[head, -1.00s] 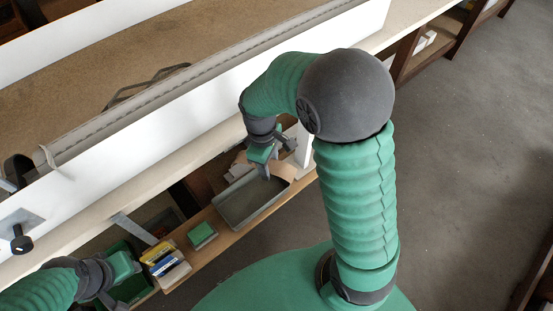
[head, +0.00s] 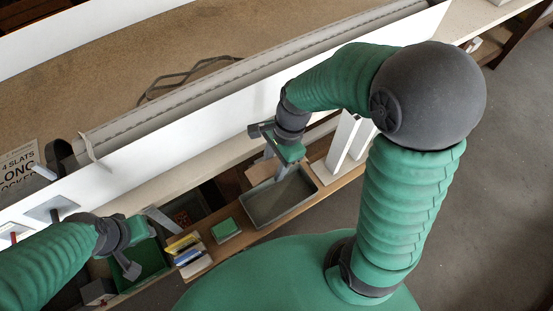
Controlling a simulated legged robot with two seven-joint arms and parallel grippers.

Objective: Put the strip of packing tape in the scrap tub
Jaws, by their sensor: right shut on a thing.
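My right gripper (head: 272,150) is over the back edge of a grey open tub (head: 254,216) on the low wooden shelf. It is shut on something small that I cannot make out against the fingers. The tub shows a bare grey floor. I cannot tell whether it is the scrap tub, as no label is readable. A thin pale strip (head: 88,147) hangs over the grey rail at the left; whether it is tape is unclear. My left gripper (head: 130,255) is over the green bin at lower left; its fingers are partly hidden.
A green bin (head: 152,258), books (head: 187,250) and a green block (head: 226,229) stand left of the grey tub. White upright profiles (head: 343,143) stand to its right. The white bench edge (head: 210,122) runs behind. A dark loop (head: 185,77) lies on the bench.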

